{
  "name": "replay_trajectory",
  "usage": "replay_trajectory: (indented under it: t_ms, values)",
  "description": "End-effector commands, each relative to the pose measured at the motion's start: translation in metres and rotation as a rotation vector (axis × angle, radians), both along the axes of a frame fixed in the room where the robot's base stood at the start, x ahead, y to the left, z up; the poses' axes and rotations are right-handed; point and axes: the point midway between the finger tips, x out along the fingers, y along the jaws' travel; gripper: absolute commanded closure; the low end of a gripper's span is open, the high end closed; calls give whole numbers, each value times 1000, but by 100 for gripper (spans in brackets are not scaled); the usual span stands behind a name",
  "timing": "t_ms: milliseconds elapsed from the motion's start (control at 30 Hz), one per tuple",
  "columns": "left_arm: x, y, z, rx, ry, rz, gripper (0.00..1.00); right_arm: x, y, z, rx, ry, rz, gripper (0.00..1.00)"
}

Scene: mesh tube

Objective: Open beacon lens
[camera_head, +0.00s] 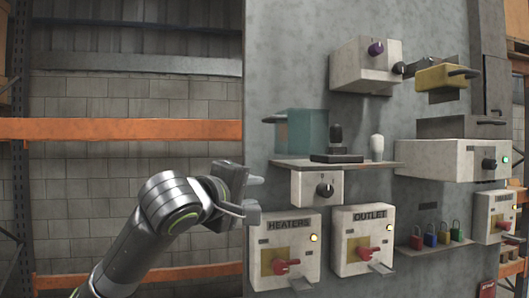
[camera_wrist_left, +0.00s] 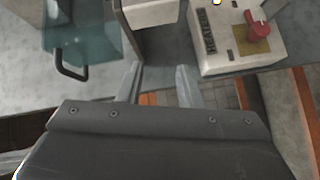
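The beacon lens looks to be the translucent teal box (camera_head: 302,130) on the grey panel, with a dark handle at its left; I cannot tell for certain. In the left wrist view the teal box (camera_wrist_left: 90,32) is at upper left, its dark handle (camera_wrist_left: 70,70) hanging at the near edge. My left gripper (camera_head: 254,195) is below and left of the box, apart from it. In the left wrist view my left gripper (camera_wrist_left: 160,84) has its two fingers spread with nothing between them. My right gripper is not in view.
A shelf (camera_head: 375,166) carries a black joystick-like part (camera_head: 336,145) and a white knob (camera_head: 376,147). Below are a dial box (camera_head: 305,190), the HEATERS box (camera_head: 265,240) and the OUTLET box (camera_head: 349,235). A yellow handled block (camera_head: 440,77) is at upper right. Open space lies left of the panel.

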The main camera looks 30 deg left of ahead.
Motion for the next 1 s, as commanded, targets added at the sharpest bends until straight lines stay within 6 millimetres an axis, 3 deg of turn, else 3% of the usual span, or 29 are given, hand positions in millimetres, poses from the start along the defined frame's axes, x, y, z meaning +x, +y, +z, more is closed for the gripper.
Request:
replay_trajectory:
  t_ms: [33, 200, 300, 433, 567, 1000]
  values:
    - [-14, 3, 31, -56, -55, 11, 67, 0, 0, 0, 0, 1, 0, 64]
    - [-56, 10, 95, -243, -181, 18, 67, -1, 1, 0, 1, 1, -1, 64]
    - [-71, 12, 114, -311, -220, 15, 67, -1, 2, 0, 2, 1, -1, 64]
    - [-77, 13, 125, -350, -240, 12, 67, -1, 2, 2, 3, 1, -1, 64]
    - [-65, 14, 128, -355, -237, 10, 67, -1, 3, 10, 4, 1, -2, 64]
    - [18, 22, 140, -355, -234, 10, 67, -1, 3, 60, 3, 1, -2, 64]
